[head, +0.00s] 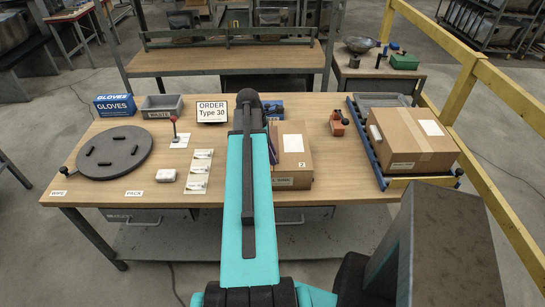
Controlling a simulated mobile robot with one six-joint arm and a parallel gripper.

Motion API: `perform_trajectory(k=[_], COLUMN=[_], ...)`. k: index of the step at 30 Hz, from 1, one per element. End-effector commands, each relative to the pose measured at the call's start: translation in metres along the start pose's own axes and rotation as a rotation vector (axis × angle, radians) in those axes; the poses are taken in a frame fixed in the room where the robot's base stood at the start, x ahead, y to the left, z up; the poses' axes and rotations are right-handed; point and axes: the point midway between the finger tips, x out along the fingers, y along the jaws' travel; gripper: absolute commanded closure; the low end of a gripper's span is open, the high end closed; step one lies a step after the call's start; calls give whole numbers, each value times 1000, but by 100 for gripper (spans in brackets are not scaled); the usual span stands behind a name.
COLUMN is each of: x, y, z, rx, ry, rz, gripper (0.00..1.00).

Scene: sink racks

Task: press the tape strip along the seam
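A cardboard box (296,168) stands on the workbench at the middle, just right of my teal arm. It has a white label on top, and its left part is hidden behind the arm. I cannot make out a tape strip or seam on it clearly. A second cardboard box (412,140) sits on the blue-railed rack at the right, with a lighter band along its top and a white label. A small orange tool (338,122) with a dark end lies between the boxes. My gripper is hidden behind my arm, so its fingers do not show.
A yellow rail (461,90) runs along the right.

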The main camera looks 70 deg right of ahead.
Motion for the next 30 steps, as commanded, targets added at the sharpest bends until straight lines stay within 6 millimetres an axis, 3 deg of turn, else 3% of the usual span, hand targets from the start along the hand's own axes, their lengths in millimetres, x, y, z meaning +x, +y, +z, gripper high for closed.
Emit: perform_trajectory(k=[30], x=[-98], y=[-1], z=[2], rx=[0], ry=[0], rz=[2], gripper=[70])
